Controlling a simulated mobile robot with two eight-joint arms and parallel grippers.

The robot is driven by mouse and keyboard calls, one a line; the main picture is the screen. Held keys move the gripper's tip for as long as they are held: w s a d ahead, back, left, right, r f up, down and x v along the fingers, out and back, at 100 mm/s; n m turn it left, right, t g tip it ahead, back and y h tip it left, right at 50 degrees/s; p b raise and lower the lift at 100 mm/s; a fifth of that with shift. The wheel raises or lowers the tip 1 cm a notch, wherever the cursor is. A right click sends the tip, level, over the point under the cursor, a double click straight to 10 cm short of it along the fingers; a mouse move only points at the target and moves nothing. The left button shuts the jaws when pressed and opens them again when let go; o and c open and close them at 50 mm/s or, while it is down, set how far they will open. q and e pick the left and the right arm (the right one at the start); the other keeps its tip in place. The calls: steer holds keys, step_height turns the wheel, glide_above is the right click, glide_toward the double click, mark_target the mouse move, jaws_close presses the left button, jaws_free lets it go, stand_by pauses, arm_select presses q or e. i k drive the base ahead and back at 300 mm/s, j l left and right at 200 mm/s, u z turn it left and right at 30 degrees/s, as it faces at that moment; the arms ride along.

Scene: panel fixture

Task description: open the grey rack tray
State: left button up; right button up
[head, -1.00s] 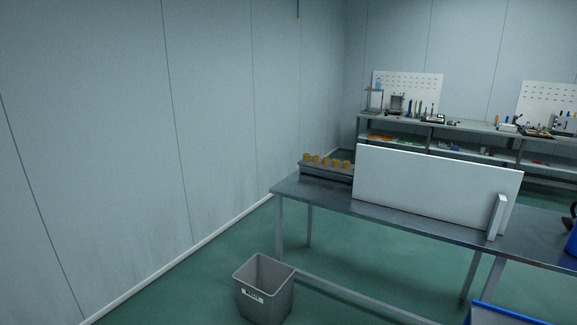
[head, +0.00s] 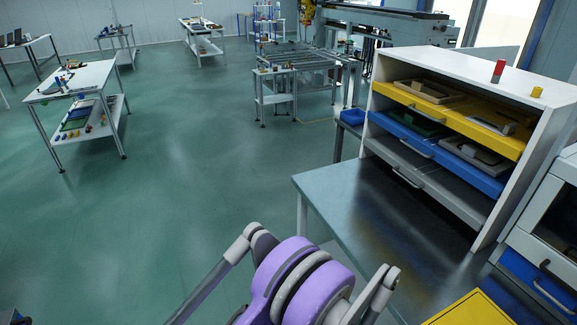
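The white rack (head: 536,130) stands on a dark metal bench at the right of the head view. The grey tray (head: 450,192) is the lowest of its three trays, below the blue tray (head: 460,170) and the yellow tray (head: 455,124). Its front looks about in line with the rack's front, so it appears shut. A bar handle (head: 407,178) sits on its front, toward the left. A purple and grey part of my arm shows at the bottom middle, apart from the rack. Neither gripper's fingertips can be made out.
A red cylinder (head: 498,71) and a small yellow one (head: 537,92) stand on the rack. A blue bin (head: 352,117) is left of it. A cabinet with blue drawers (head: 535,285) is at the right.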

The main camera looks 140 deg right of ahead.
mark_target(470, 204)
steer(key=z, duration=5.35)
steer(key=i+j, duration=0.1)
steer(key=i, duration=0.5)
steer(key=i+j+z, duration=0.15)
steer(key=i, duration=0.45)
